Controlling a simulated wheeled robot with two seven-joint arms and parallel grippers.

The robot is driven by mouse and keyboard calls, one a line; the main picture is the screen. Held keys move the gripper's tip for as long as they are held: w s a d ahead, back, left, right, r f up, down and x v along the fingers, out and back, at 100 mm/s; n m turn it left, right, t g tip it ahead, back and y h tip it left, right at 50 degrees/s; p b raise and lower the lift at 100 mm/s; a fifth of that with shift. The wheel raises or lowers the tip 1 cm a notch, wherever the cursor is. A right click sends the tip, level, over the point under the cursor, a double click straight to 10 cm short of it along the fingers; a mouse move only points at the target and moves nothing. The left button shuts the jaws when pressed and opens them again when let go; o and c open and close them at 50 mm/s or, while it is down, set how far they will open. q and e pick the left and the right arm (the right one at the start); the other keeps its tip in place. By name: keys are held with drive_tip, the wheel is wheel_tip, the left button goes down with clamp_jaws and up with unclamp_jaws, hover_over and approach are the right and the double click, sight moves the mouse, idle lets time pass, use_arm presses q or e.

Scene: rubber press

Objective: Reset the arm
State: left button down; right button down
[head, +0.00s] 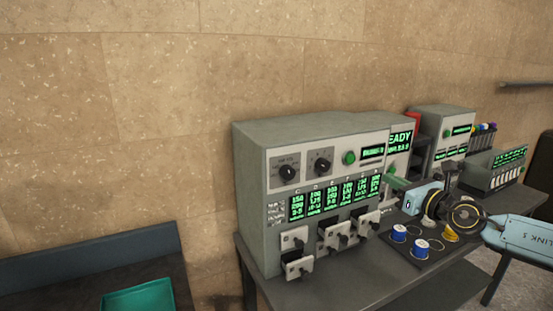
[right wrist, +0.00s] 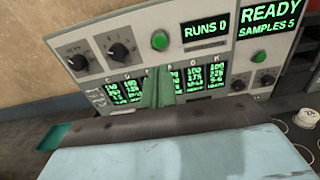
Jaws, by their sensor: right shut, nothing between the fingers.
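My right arm comes in from the right in the head view. Its gripper (head: 396,184) is shut and empty, held in front of the right part of the grey press machine (head: 255,190). In the right wrist view the closed green fingers (right wrist: 157,90) overlap the machine's green-lettered display columns. I cannot tell whether they touch the panel, but no object is between them. The machine carries black knobs (head: 287,171), a green button (head: 348,158) and a screen reading READY (head: 399,139). My left gripper is out of view.
Blue, white-topped containers (head: 399,233) stand on a dark tray on the table below my right arm. Another grey machine (head: 443,120) and a rack of coloured-top items (head: 482,130) stand behind. A teal tray (head: 140,297) lies at lower left. The wall is close behind.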

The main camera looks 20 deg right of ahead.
drive_tip(key=s+a+f+m+g+h, duration=0.3)
drive_tip(key=s+a+f+m, duration=0.35)
drive_tip(key=f+m, duration=0.45)
drive_tip(key=s+a+f+m+g+h, duration=0.25)
drive_tip(key=s+a+f+m, duration=0.55)
drive_tip(key=m, duration=0.6)
drive_tip(key=s+a+f+m+g+y, duration=0.2)
drive_tip(key=s+a+f+m+g, duration=0.35)
drive_tip(key=s, duration=0.35)
drive_tip(key=s+a+f+m+g+y, duration=0.2)
drive_tip(key=s+a+f+m+g, duration=0.25)
drive_tip(key=s+a, duration=0.35)
drive_tip(key=s+d+f+b, duration=0.1)
drive_tip(key=s+f+b, duration=0.1)
drive_tip(key=f, duration=1.3)
drive_tip(key=s+f+b, duration=0.1)
drive_tip(key=f+b, duration=0.2)
drive_tip(key=f, duration=1.1)
drive_tip(key=s+d+f+g+b, duration=0.1)
drive_tip(key=s+d+f+b, duration=0.2)
drive_tip(key=s+f, duration=1.3)
drive_tip(key=shift+s+f, duration=0.15)
drive_tip(key=shift+f, duration=0.7)
drive_tip(key=shift+g, duration=0.25)
